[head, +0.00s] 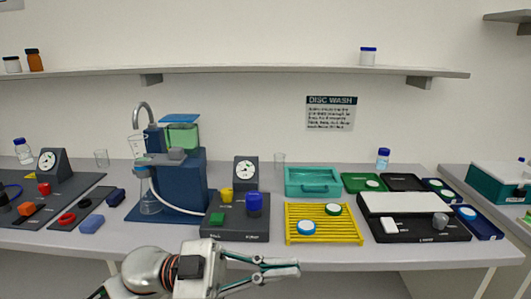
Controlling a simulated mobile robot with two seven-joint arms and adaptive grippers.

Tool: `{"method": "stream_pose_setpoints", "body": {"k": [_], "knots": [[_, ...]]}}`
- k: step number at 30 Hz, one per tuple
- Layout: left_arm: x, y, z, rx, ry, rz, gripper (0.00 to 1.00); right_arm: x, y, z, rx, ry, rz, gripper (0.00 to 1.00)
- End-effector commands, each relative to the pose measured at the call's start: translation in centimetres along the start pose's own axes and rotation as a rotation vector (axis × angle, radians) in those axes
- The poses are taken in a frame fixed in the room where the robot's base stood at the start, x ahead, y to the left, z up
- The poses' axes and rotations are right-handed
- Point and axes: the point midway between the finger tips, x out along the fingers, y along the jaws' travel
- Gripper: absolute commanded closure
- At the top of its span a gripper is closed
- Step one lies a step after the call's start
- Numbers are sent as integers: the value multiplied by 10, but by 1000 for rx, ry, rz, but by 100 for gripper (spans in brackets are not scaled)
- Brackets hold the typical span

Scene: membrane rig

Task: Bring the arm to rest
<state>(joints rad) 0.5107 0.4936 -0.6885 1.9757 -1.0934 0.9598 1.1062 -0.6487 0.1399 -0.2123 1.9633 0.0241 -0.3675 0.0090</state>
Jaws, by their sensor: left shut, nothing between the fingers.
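My left gripper (283,268) is at the bottom middle of the head view, in front of the table's front edge. Its fingers point right. It is shut and holds nothing. Its arm (150,272) comes in from the lower left. My right gripper does not show. The grey bench (270,255) lies just behind the gripper, and the gripper appears apart from everything on it.
A dark control box (235,222) and a yellow rack (323,232) with white discs stand nearest the gripper. A blue filter rig (180,180) stands behind. A black tray (418,232) is at the right. A shelf (230,71) runs along the wall.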

Motion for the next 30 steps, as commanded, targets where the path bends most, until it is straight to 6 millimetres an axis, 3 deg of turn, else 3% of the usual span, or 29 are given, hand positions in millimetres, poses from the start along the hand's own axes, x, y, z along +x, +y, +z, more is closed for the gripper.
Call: {"method": "stream_pose_setpoints", "body": {"k": [4, 7, 10, 13, 17, 21, 25, 30], "knots": [[-25, -27, 24, 8, 47, -329, 100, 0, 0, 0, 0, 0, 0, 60], [-56, -40, 51, 3, 9, -550, 100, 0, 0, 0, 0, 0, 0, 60], [-95, -41, 88, -22, -79, -757, 100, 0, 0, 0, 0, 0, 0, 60], [-141, -26, 133, -67, -215, -941, 100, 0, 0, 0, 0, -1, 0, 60], [-199, 15, 188, -149, -426, -1112, 100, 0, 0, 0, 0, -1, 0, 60], [-251, 81, 237, -255, -659, -1216, 100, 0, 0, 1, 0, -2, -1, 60], [-288, 153, 270, -365, -867, -1252, 100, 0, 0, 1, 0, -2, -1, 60], [-318, 234, 291, -488, -1065, -1240, 100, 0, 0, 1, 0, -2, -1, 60]]}}
